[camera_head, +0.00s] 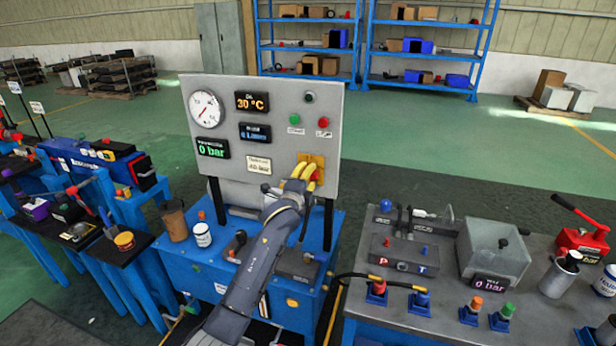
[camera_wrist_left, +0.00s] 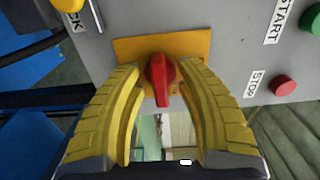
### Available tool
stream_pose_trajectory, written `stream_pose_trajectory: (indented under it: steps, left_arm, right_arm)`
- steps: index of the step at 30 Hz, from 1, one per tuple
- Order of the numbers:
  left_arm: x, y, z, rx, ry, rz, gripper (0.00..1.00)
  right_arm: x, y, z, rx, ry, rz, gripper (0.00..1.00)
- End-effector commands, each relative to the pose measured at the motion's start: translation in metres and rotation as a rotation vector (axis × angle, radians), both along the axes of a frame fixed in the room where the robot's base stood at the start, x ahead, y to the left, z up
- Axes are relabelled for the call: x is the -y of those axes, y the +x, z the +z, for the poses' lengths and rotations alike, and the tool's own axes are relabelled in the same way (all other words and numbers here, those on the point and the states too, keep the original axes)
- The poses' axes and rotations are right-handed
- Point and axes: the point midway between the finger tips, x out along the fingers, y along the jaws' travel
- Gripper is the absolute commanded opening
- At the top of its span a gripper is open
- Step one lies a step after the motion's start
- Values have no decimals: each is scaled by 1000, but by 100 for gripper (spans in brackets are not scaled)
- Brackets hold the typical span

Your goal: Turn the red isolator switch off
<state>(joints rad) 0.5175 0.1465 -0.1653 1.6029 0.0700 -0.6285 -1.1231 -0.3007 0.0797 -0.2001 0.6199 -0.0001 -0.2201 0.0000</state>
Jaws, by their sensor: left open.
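The red isolator switch (camera_wrist_left: 160,80) sits on an orange-yellow plate (camera_wrist_left: 190,44) on the grey panel (camera_head: 240,95). Its handle runs roughly up and down in the left wrist view. In the head view the plate (camera_head: 318,159) shows at the panel's lower right, and the red switch is mostly hidden by my fingers. My left gripper (camera_head: 300,178) is open, its yellow fingers spread on both sides of the switch handle. In the left wrist view the gripper (camera_wrist_left: 162,95) shows gaps between each finger and the handle.
A red stop button (camera_wrist_left: 284,86) and a green start button (camera_head: 294,119) are above the switch on the panel. A gauge (camera_head: 205,108) and displays fill its left side. A grey bench (camera_head: 450,325) with a tank (camera_head: 492,250) stands to the right.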

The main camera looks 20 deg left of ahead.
Motion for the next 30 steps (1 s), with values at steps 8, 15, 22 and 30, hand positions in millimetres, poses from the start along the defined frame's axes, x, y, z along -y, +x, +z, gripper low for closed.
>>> stream_pose_trajectory:
  steps: [8,15,22,30]
  left_arm:
    - [0,1,0,1,0,0,36]
    - [0,1,0,0,0,0,19]
    - [0,1,0,0,0,0,0]
    - [0,1,0,0,-12,0,0]
  right_arm:
    - [0,0,0,0,0,0,44]
    - [0,1,0,1,0,0,44]
    - [0,1,0,1,0,0,44]
    - [0,1,0,1,-1,0,44]
